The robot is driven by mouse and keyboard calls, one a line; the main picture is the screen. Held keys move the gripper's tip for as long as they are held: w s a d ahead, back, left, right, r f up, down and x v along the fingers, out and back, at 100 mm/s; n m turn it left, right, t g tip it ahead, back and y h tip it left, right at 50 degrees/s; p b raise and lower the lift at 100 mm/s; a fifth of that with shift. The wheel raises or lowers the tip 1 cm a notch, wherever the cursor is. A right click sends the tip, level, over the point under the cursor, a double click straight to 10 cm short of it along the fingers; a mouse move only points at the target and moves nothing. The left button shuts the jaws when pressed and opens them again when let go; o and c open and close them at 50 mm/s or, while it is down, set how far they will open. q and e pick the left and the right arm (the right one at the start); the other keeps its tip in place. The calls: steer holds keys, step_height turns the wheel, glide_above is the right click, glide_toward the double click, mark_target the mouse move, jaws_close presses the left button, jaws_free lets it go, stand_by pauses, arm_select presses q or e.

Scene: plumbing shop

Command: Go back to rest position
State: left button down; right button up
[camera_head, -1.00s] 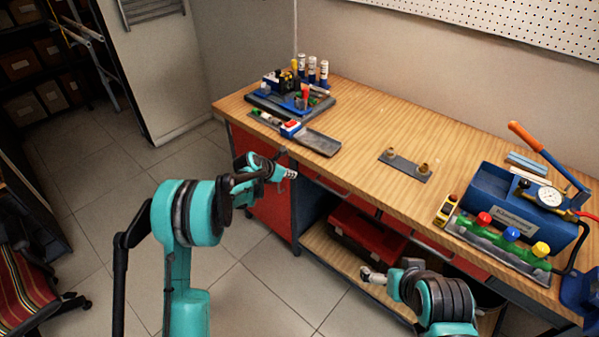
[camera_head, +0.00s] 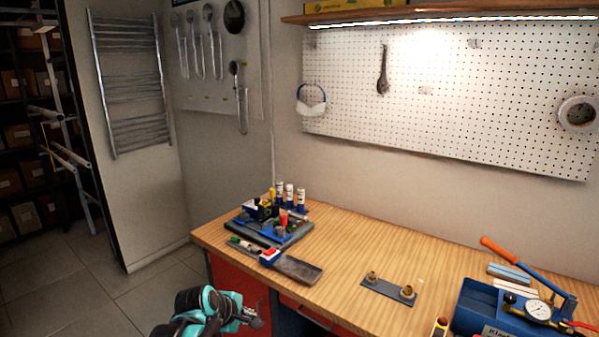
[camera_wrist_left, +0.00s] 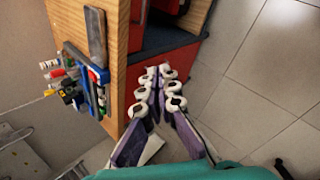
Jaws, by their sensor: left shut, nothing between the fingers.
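My left gripper (camera_head: 258,316) shows at the bottom of the head view, in front of the bench's near edge and below the wooden worktop. It also shows in the left wrist view (camera_wrist_left: 160,88), where its fingers are close together with nothing held between them. The floor and the red front of the bench lie beyond the fingertips there. My right gripper is out of the head view.
The wooden workbench (camera_head: 345,255) carries a tool tray (camera_head: 268,232), a grey tray (camera_head: 298,269), a plate with brass fittings (camera_head: 388,292) and a blue pressure-test pump (camera_head: 490,312). A pegboard (camera_head: 450,100) hangs behind. Tiled floor (camera_head: 70,285) is clear at left.

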arm_select(q)
steer(key=s+a+m+y, duration=0.1)
steer(key=s+a+m, duration=0.1)
steer(key=s+m, duration=0.6)
steer(key=s+a+f+m+y, duration=0.1)
steer(key=s+m, duration=0.7)
steer(key=s, duration=0.8)
steer(key=shift+s+a+f+y, duration=0.3)
steer(key=shift+a+y, duration=0.2)
steer(key=shift+a, duration=0.25)
